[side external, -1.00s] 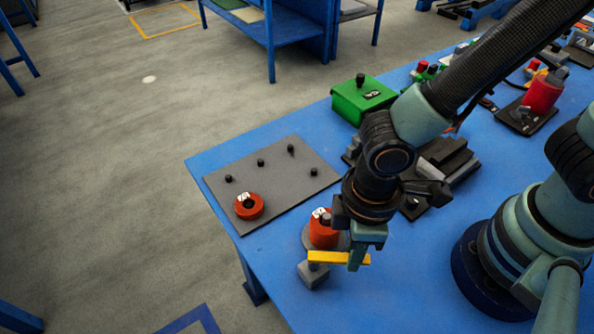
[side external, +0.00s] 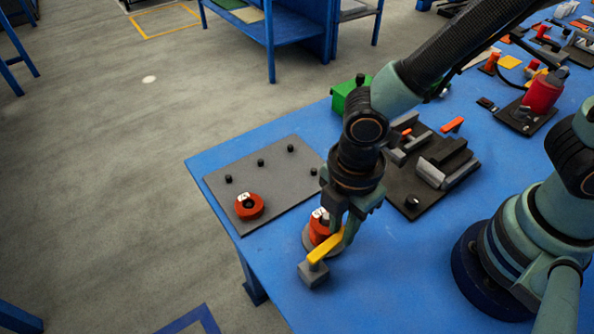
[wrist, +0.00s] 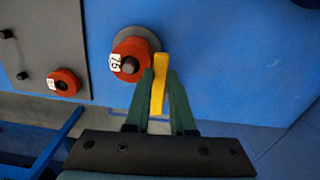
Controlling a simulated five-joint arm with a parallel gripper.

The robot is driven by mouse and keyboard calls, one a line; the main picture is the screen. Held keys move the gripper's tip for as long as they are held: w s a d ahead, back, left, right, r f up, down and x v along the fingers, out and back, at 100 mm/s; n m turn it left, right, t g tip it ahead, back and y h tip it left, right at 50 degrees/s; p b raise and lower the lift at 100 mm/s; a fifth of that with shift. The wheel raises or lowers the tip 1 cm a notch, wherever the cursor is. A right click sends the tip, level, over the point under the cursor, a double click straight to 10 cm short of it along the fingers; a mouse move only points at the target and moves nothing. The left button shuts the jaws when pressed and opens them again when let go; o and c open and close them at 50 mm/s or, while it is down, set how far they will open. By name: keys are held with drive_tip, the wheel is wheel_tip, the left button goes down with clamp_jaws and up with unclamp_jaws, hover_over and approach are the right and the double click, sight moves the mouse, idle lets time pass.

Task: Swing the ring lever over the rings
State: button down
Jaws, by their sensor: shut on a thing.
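The yellow ring lever (side external: 322,248) is pivoted on a grey block (side external: 313,274) at the table's front corner. My gripper (side external: 342,236) is shut on the lever near its free end. In the wrist view the yellow lever (wrist: 159,80) stands between the two green fingers (wrist: 158,95). The stacked red rings (side external: 319,228) sit on a round grey base (side external: 306,238), right beside the lever; my gripper partly hides them. In the wrist view the lever's tip is just right of the red rings (wrist: 128,50), and I cannot tell whether it overlaps them.
A grey board (side external: 235,192) with several black pegs lies to the left, with one red ring (side external: 249,206) on a peg. A black fixture (side external: 430,175) and a green box (side external: 343,95) stand behind my arm.

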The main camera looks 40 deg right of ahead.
sight(339, 234)
drive_tip(key=shift+w+a+n, duration=0.1)
drive_tip(key=shift+w+n, duration=0.05)
drive_tip(key=shift+n, duration=0.15)
drive_tip(key=c, duration=0.8)
unclamp_jaws()
drive_tip(key=shift+o, duration=0.2)
wheel_tip(339, 234, up, 12)
